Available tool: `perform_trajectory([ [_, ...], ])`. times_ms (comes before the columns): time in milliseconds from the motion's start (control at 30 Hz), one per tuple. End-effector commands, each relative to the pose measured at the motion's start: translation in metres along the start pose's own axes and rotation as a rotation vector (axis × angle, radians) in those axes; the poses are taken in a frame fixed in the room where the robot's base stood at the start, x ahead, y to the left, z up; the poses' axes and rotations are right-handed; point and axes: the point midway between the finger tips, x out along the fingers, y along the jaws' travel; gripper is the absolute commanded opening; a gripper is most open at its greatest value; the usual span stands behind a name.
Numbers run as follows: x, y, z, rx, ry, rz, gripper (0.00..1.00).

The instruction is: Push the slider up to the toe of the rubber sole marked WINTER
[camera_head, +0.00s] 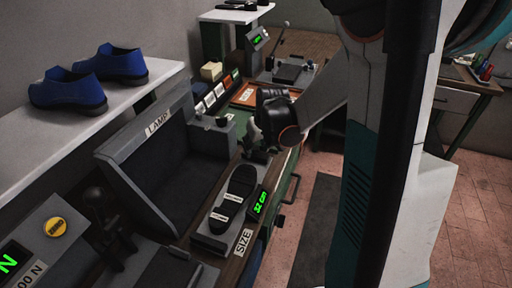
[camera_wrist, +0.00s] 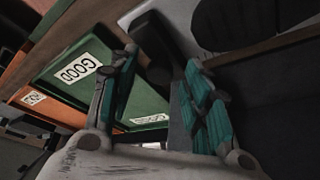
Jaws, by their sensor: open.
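A black rubber sole (camera_head: 238,190) lies on the grey gauge marked SIZE (camera_head: 212,242); its small white labels are too small to read. The gauge display (camera_head: 259,203) glows green and seems to read 32 cm. A dark block (camera_head: 262,157), which looks like the slider, sits just beyond the sole's far end. My gripper (camera_head: 252,148) is low over that far end, with its fingers beside the block. In the wrist view my gripper (camera_wrist: 161,62) is open, with a dark block (camera_wrist: 158,75) between or just beyond the fingertips. Whether the fingers touch it I cannot tell.
A green tray marked GOOD (camera_wrist: 125,45) and an orange tray (camera_wrist: 38,100) lie next to the gauge. The LAMP housing (camera_head: 150,150) stands left of the sole. Blue shoes (camera_head: 115,63) stand on the shelf above. A button box (camera_head: 213,130) is close to my gripper.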

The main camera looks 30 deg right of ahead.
Motion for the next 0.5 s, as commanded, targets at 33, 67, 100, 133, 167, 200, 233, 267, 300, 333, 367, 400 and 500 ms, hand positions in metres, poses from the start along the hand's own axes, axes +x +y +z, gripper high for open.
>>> perform_trajectory([
  [33, 0.0006, -0.0001, 0.0001, 0.0, 0.0, 0.0, 0.44],
  [67, 0.0006, -0.0001, 0.0, 0.0, 0.0, 0.0, 0.44],
  [100, 0.0004, -0.0001, 0.0, 0.0, 0.0, 0.0, 0.44],
  [133, 0.0003, -0.0001, 0.0, 0.0, 0.0, 0.0, 0.44],
  [167, 0.0003, -0.0001, 0.0, 0.0, 0.0, 0.0, 0.44],
  [200, 0.0002, -0.0001, 0.0, 0.0, 0.0, 0.0, 0.44],
  [233, 0.0002, -0.0001, 0.0, 0.0, 0.0, 0.0, 0.44],
  [267, 0.0002, -0.0001, 0.0, 0.0, 0.0, 0.0, 0.37],
  [300, 0.0001, -0.0001, 0.0, 0.0, 0.0, 0.0, 0.28],
  [333, 0.0001, -0.0001, 0.0, 0.0, 0.0, 0.0, 0.22],
  [367, 0.0001, -0.0001, 0.0, 0.0, 0.0, 0.0, 0.15],
  [400, 0.0001, -0.0001, -0.0001, 0.0, 0.0, 0.0, 0.1],
  [500, 0.0001, -0.0001, 0.0, 0.0, 0.0, 0.0, 0.1],
])
